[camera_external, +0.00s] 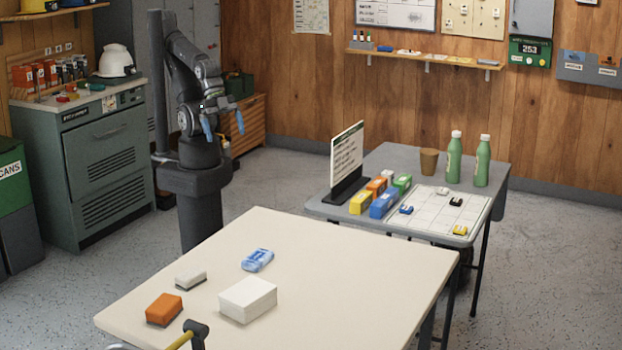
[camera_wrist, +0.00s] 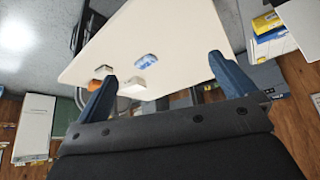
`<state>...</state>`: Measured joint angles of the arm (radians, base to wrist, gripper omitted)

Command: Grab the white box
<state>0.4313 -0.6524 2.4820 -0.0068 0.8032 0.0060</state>
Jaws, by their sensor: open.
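The white box (camera_external: 248,299) sits on the cream table near its front middle, the largest of the small items there. In the wrist view the white box (camera_wrist: 132,89) lies just right of the left blue finger. My gripper (camera_external: 224,126) is raised above the far side of the table, well away from the box. Its two blue fingers are spread with nothing between them, and the wrist view also shows my gripper (camera_wrist: 163,67) open.
A small off-white block (camera_external: 190,279), an orange box (camera_external: 163,310) and a blue packet (camera_external: 258,260) lie close to the white box. A hammer (camera_external: 194,333) is at the front edge. The right part of the cream table (camera_external: 370,262) is clear. A grey table (camera_external: 400,160) stands behind.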

